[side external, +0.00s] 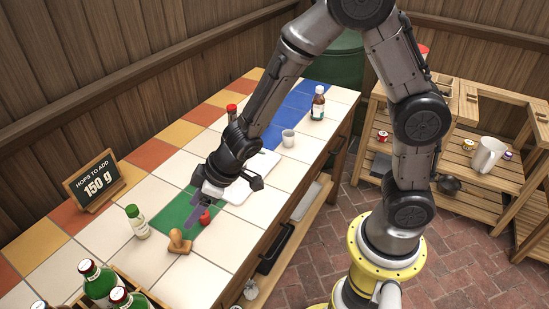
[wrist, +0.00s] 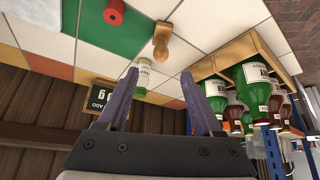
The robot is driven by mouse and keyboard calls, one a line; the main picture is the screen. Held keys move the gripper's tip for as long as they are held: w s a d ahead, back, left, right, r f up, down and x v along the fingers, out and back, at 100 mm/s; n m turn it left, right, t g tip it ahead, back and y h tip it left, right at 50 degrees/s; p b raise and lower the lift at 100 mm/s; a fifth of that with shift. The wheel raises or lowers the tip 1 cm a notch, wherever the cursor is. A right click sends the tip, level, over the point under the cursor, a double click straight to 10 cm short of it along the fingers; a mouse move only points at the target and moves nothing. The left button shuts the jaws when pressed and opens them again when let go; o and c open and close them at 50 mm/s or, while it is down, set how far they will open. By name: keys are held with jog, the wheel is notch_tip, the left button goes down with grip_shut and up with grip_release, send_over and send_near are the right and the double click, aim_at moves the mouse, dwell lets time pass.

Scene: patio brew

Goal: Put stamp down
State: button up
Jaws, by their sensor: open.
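The stamp (side external: 179,242) is a small wooden piece with a rounded knob handle. It stands on a white tile of the tiled counter, just off the front corner of the green tile area (side external: 178,209). It also shows in the wrist view (wrist: 161,41), beyond the fingertips and apart from them. My gripper (side external: 195,212) hangs over the green area, behind the stamp in the side view. In the wrist view its two fingers (wrist: 161,73) are spread with nothing between them.
A red cylinder (side external: 206,217) sits on the green area. A green-capped bottle (side external: 137,223) stands left of the stamp. A crate of green and brown bottles (wrist: 252,52) is nearby. A "150 g" sign (side external: 94,182), white cup (side external: 288,137) and brown bottle (side external: 318,104) stand farther back.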

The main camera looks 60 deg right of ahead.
jog(key=s+d+r+m+t+h, duration=0.1)
jog(key=s+d+r+m+h, duration=0.4)
jog(key=d+r, duration=0.8)
jog(key=s+d+r+y, duration=0.1)
jog(key=s+r, duration=0.1)
jog(key=s, duration=0.7)
jog(key=s+d+r+m+g, duration=0.1)
jog(key=s, duration=0.8)
jog(key=shift+d+r+y, duration=0.3)
jog(key=shift+r+y, duration=0.1)
